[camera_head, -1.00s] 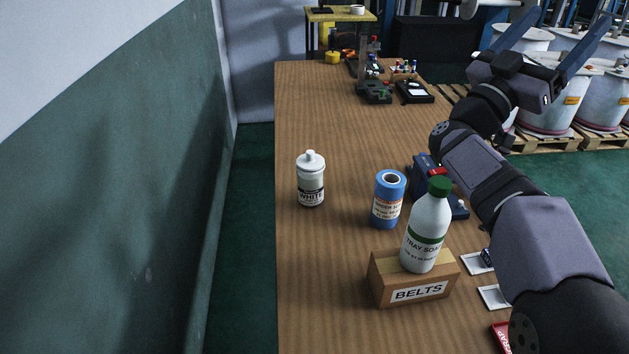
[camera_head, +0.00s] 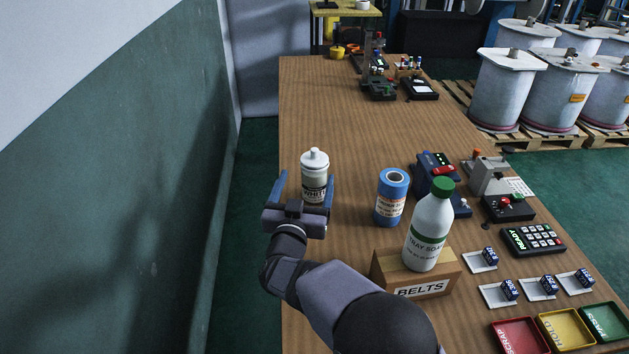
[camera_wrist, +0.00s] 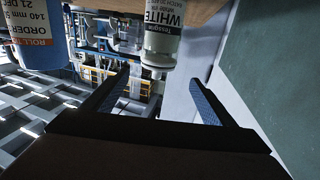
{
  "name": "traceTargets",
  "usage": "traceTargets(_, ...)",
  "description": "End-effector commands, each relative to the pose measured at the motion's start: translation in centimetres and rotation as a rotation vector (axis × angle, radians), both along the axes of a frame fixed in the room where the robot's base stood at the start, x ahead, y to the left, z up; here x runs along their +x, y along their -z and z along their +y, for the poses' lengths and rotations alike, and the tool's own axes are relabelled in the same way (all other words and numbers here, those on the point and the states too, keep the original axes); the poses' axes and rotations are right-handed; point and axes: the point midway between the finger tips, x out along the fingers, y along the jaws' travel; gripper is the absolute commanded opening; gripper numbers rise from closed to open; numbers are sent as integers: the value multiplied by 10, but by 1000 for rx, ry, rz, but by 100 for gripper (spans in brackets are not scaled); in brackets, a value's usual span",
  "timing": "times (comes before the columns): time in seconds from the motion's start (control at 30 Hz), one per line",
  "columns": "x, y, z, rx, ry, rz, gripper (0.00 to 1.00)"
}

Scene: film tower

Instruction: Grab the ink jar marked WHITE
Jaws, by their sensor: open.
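The ink jar marked WHITE (camera_head: 314,178) stands upright near the left edge of the wooden table. It is a white bottle with a capped top and a label. My gripper (camera_head: 304,190) is open, on the near side of the jar, with one finger to its left and one to its right in the head view. In the wrist view the jar (camera_wrist: 162,35) appears upside down, beyond the fingertips and between their lines. My gripper (camera_wrist: 160,82) shows nothing held. I cannot tell whether a finger touches the jar.
A blue roll (camera_head: 391,198) stands right of the jar. A TRAY SOAP bottle (camera_head: 429,228) stands on a BELTS box (camera_head: 417,278) nearer me. A blue device (camera_head: 436,178) is further right. A wall (camera_head: 120,200) runs along the left.

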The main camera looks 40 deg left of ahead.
Motion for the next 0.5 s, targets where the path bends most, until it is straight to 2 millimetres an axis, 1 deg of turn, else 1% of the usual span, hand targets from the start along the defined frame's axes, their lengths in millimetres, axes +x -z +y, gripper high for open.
traceTargets(0.03,-1,2,0,2,-2,7,78)
traceTargets(0.17,2,2,1,2,0,6,78)
traceTargets(0.4,17,1,9,2,1,5,78)
traceTargets(0.5,19,1,10,2,1,4,78)
